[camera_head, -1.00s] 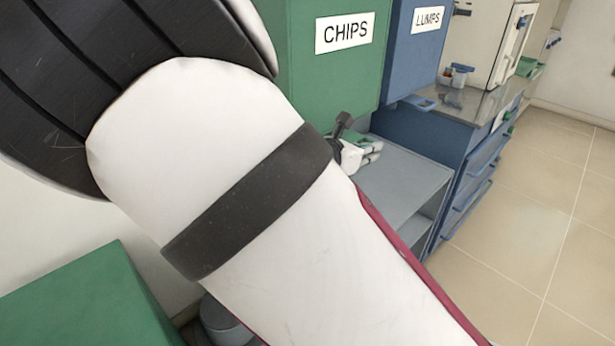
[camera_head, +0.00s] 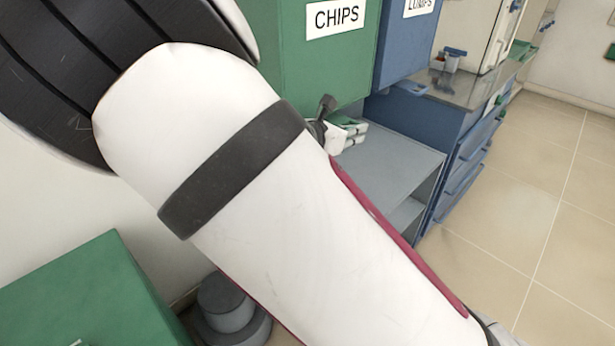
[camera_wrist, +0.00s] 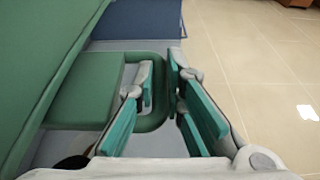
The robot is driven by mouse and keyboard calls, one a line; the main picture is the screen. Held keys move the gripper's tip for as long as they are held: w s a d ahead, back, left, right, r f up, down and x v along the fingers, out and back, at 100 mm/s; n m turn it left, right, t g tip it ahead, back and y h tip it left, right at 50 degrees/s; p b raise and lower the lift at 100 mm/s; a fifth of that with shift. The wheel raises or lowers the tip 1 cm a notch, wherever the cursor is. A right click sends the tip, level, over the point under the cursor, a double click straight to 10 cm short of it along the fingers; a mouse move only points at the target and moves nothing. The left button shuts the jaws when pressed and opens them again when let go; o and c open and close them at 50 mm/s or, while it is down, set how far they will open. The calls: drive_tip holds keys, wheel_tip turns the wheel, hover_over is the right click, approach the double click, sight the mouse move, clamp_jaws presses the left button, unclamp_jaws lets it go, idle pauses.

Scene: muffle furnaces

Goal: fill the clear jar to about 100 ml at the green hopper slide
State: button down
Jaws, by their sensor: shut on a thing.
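The green hopper (camera_head: 325,60) labelled CHIPS stands at the upper middle of the head view. My gripper (camera_head: 352,132) is at its lower front edge, partly hidden behind my arm. In the wrist view a green slide with a rounded loop handle (camera_wrist: 152,122) sticks out under the hopper. My gripper (camera_wrist: 165,100) has its left finger inside the loop and its right finger outside, shut on the loop's right bar. I cannot make out the clear jar in either view. A dark brown rounded patch (camera_wrist: 72,164) shows at the lower left of the wrist view; I cannot tell what it is.
A grey shelf (camera_head: 395,165) lies below the hopper. A blue hopper (camera_head: 405,45) labelled LUMPS and a blue drawer cabinet (camera_head: 465,165) stand to the right. A green box (camera_head: 80,300) is at the lower left. The tiled floor (camera_head: 550,220) at right is clear.

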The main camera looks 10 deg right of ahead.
drive_tip(key=c, duration=1.6)
unclamp_jaws()
drive_tip(key=shift+w+a, duration=0.15)
drive_tip(key=shift+a, duration=0.05)
drive_tip(key=v, duration=1.1)
drive_tip(key=s+d+m+g+y, duration=0.5)
drive_tip(key=s+d+m+g, duration=0.3)
drive_tip(key=s+d+m, duration=0.55)
drive_tip(key=shift+s+a+r+m+t+y, duration=0.1)
drive_tip(key=shift+s+a+r+m+y, duration=0.7)
drive_tip(key=shift+s+m, duration=2.1)
drive_tip(key=shift+s+a+r+m+t+y, duration=0.1)
drive_tip(key=shift+s+a+r+m+y, duration=0.75)
drive_tip(key=shift+s, duration=3.8)
drive_tip(key=shift+s+a+r+m+t+y, duration=0.15)
drive_tip(key=shift+s+a+m+y, duration=0.7)
drive_tip(key=shift+s+m+y, duration=2.05)
drive_tip(key=shift+s+n+h, duration=0.7)
drive_tip(key=shift+s+h, duration=0.15)
drive_tip(key=shift+h, duration=0.3)
